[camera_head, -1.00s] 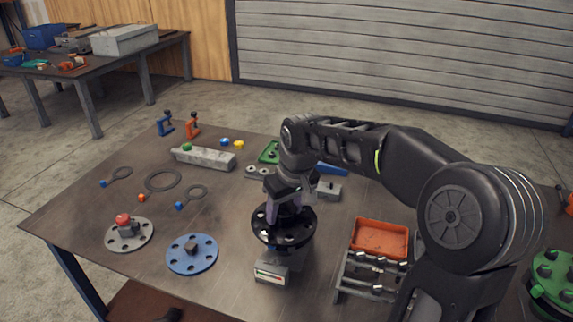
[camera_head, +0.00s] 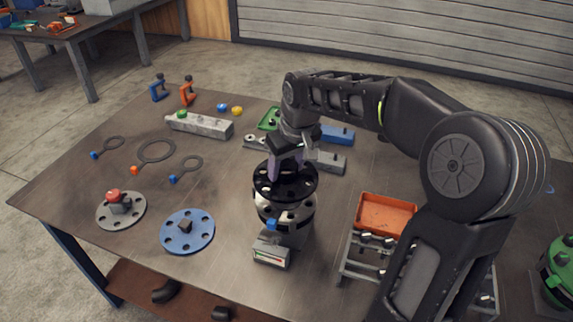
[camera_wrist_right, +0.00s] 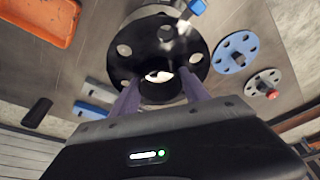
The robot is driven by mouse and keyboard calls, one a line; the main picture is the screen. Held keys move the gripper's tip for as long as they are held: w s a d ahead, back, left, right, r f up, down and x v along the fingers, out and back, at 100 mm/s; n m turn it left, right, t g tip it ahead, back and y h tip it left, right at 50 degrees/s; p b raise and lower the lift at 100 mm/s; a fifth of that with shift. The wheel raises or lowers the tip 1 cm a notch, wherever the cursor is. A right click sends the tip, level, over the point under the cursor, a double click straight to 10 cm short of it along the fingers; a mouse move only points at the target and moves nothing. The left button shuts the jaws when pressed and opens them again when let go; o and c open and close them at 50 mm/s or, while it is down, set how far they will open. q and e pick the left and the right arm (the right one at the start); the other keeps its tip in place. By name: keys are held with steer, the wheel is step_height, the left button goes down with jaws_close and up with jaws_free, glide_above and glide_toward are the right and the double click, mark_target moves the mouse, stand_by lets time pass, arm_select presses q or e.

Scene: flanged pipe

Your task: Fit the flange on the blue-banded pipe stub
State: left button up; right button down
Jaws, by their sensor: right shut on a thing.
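My right gripper (camera_head: 286,168) is shut on a black flange (camera_head: 300,190) with several bolt holes and holds it roughly level. Beneath it a dark and metallic pipe stub (camera_head: 285,214) with a holed rim stands upright. From this angle I cannot tell whether flange and stub touch. A small blue part (camera_head: 271,225) shows at the stub's front; no blue band is clear. In the right wrist view, the purple-grey fingers (camera_wrist_right: 160,98) grip the black flange (camera_wrist_right: 185,62) at its central collar, and the blue part (camera_wrist_right: 197,7) shows beyond its rim. My left gripper is out of view.
A gauge box (camera_head: 271,252) stands just before the stub. An orange tray (camera_head: 386,214) and metal rack are to the right. A blue flange (camera_head: 187,231) and a grey disc with a red knob (camera_head: 120,210) lie left. Rings and clamps lie farther back.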

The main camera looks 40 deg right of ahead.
mark_target(287, 185)
steer(key=shift+f+b, duration=1.2)
steer(key=shift+f, duration=0.75)
steer(key=shift+r, duration=0.1)
steer(key=shift+f+b, duration=0.55)
steer(key=shift+f, duration=0.1)
steer(key=shift+f+b, duration=0.35)
steer(key=shift+f, duration=0.1)
steer(key=shift+c, duration=2.3)
jaws_free()
steer(key=shift+s, duration=0.1)
